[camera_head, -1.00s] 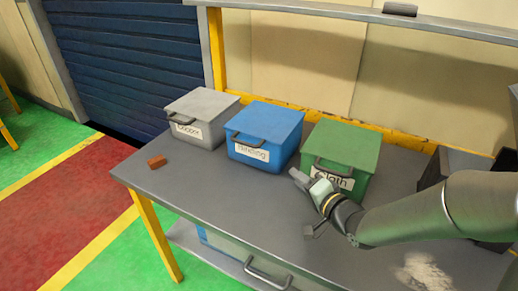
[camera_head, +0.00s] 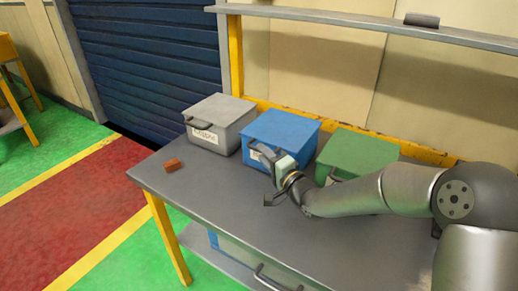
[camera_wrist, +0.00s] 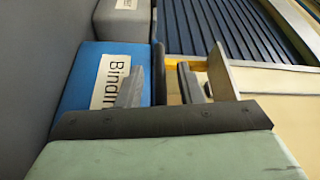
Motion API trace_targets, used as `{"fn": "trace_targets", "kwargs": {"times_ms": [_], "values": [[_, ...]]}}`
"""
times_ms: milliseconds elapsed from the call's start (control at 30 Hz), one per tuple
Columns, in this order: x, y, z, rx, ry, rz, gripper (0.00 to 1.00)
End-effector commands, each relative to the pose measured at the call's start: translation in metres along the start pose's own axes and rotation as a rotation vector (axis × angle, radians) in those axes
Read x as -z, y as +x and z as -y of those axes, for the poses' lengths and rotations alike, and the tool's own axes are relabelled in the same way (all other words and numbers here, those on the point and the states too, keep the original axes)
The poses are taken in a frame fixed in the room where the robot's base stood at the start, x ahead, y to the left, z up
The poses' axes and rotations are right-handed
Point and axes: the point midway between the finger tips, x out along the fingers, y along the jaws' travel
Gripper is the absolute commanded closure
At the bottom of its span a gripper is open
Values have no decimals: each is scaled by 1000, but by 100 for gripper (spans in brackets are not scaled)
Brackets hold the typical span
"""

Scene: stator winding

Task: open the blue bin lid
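The blue bin (camera_head: 260,162) stands on the grey table, between a grey bin and a green bin. Its blue lid (camera_head: 287,127) is shut. My gripper (camera_head: 264,153) is at the front of the blue bin and covers part of its label and handle. In the wrist view, the blue bin (camera_wrist: 75,80) with its "Binding" label lies left of my gripper (camera_wrist: 160,85). The two fingers are apart. A dark strip, perhaps the lid edge or handle (camera_wrist: 158,68), shows between them; I cannot tell if they touch it.
The grey bin (camera_head: 222,118) stands left and the green bin (camera_head: 358,150) right, partly behind my arm. A reddish-brown block (camera_head: 172,166) lies near the table's left edge. A shelf rail (camera_head: 330,22) runs above the back. The table front (camera_head: 225,195) is clear.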

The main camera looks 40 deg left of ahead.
Motion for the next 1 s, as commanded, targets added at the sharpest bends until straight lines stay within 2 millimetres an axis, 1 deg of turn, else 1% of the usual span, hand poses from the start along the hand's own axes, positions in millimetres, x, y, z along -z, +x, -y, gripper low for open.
{"fn": "trace_targets", "kwargs": {"times_ms": [33,100,200,333,567,700,867,1000], "values": [[-1,8,1,1,1,1,67],[0,17,1,0,0,1,67],[0,26,0,0,1,0,67],[0,30,0,-1,0,-1,67],[0,30,0,-1,0,-1,67],[0,30,0,-1,0,-1,100],[0,30,0,-1,1,0,100],[-4,33,6,-4,13,8,100]]}}
